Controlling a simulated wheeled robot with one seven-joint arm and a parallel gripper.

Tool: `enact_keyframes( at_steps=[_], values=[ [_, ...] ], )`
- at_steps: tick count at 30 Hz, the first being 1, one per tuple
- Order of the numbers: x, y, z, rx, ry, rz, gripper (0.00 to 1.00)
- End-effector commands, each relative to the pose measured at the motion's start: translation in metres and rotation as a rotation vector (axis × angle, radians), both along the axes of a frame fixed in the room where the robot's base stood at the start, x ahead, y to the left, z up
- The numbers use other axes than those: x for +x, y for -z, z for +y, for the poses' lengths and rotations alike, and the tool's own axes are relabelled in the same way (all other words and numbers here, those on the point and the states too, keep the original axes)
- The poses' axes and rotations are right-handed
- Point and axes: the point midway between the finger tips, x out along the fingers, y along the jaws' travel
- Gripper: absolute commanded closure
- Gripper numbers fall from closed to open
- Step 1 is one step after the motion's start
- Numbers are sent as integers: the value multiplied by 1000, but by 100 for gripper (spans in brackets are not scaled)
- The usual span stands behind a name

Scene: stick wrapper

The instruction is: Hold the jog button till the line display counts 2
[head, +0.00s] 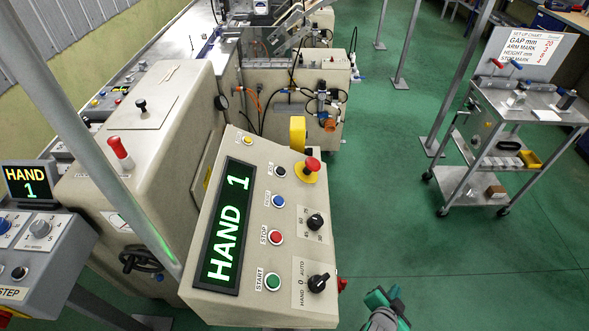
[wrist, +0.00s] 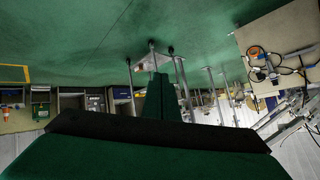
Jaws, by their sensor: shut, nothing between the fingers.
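The tilted beige control panel (head: 300,212) stands at the centre of the head view. Its line display (head: 226,225) reads "HAND 1" in green. A black button (head: 280,171) sits beside a small label that looks like "JOG", above a blue button (head: 278,201), the red STOP button (head: 275,237) and the green START button (head: 273,282). My gripper (head: 388,297), green, is low in the head view, right of the panel and apart from every button. It is shut and empty. Its dark green body also fills the lower wrist view (wrist: 160,100).
A red mushroom button (head: 312,164) and two black knobs (head: 316,222) (head: 318,283) share the panel. A second display (head: 28,182) at left reads "HAND 1". A grey post (head: 97,130) crosses the left side.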

Motion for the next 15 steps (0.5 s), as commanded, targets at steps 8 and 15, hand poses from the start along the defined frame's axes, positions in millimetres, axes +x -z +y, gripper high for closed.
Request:
enact_keyframes(
  at_steps=[8, 15],
  values=[
    [60, -57, -42, 154, 47, -106, 100],
    [122, -133, -33, 313, -30, -240, 100]
  ],
)
